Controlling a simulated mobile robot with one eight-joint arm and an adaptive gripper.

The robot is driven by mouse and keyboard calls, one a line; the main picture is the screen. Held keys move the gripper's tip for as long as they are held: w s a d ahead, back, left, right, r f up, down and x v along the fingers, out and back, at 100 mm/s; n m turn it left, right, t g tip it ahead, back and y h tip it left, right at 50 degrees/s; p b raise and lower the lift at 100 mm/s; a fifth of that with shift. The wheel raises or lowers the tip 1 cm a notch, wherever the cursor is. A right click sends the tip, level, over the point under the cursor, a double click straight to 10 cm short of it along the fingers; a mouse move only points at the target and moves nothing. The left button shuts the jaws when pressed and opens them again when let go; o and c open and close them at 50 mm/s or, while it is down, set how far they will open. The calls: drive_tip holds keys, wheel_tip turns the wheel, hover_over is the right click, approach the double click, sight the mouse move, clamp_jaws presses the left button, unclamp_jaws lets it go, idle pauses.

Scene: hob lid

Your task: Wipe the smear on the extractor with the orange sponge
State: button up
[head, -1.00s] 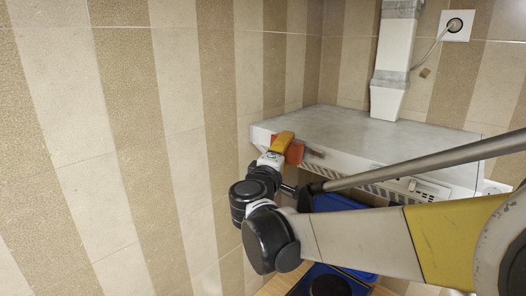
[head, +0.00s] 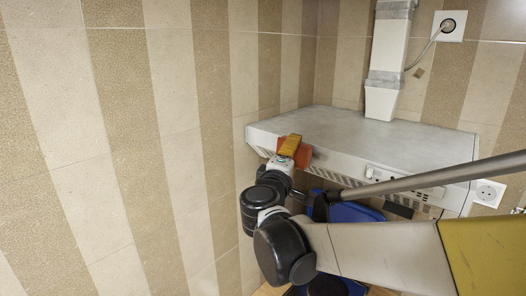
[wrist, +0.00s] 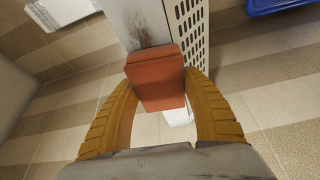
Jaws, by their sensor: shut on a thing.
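The extractor (head: 380,138) is a pale grey hood on the tiled wall, with vents along its lower front. My gripper (head: 289,147) is at the left part of its front edge, its yellow fingers shut on the orange sponge (head: 305,157). In the wrist view the sponge (wrist: 157,82) sits between both fingers, its far end against or very close to the extractor's front strip (wrist: 138,20). Dark smear marks (wrist: 141,27) show on that strip just beyond the sponge. In the head view the sponge and gripper hide that spot. I cannot tell whether the sponge presses on it.
A white duct (head: 386,60) rises from the hood's top. Wall sockets are at the upper right (head: 450,26) and right (head: 487,193). A blue panel (head: 345,212) lies below the hood, behind my arm. The tiled wall at left is clear.

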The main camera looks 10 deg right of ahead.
sight(318, 156)
drive_tip(key=shift+s+d+p, duration=0.2)
drive_tip(key=shift+s+d, duration=0.8)
drive_tip(key=shift+s, duration=0.25)
drive_tip(key=shift+s+d+p, duration=0.15)
drive_tip(key=shift+s+d, duration=0.8)
drive_tip(key=shift+s, duration=0.25)
drive_tip(key=shift+s+d+p, duration=0.15)
drive_tip(key=shift+s+d, duration=0.35)
drive_tip(key=shift+s, duration=0.25)
drive_tip(key=shift+s+d+p, duration=0.15)
drive_tip(key=shift+s+d, duration=0.3)
drive_tip(key=shift+s, duration=0.3)
drive_tip(key=shift+w+a+b, duration=0.55)
drive_tip(key=shift+w+a, duration=0.2)
drive_tip(key=shift+w, duration=0.35)
drive_tip(key=shift+w+a+b, duration=0.55)
drive_tip(key=shift+w+a, duration=0.5)
drive_tip(key=shift+w, duration=0.4)
drive_tip(key=shift+w+a+b, duration=0.5)
drive_tip(key=shift+w+a, duration=0.6)
drive_tip(key=shift+w, duration=0.4)
drive_tip(key=shift+w+a+b, duration=0.55)
drive_tip(key=shift+w+a, duration=0.5)
drive_tip(key=shift+w, duration=0.4)
drive_tip(key=shift+s+d, duration=0.1)
drive_tip(key=shift+s, duration=0.05)
drive_tip(key=s+a, duration=0.3)
drive_tip(key=a, duration=0.2)
drive_tip(key=shift+s, duration=0.25)
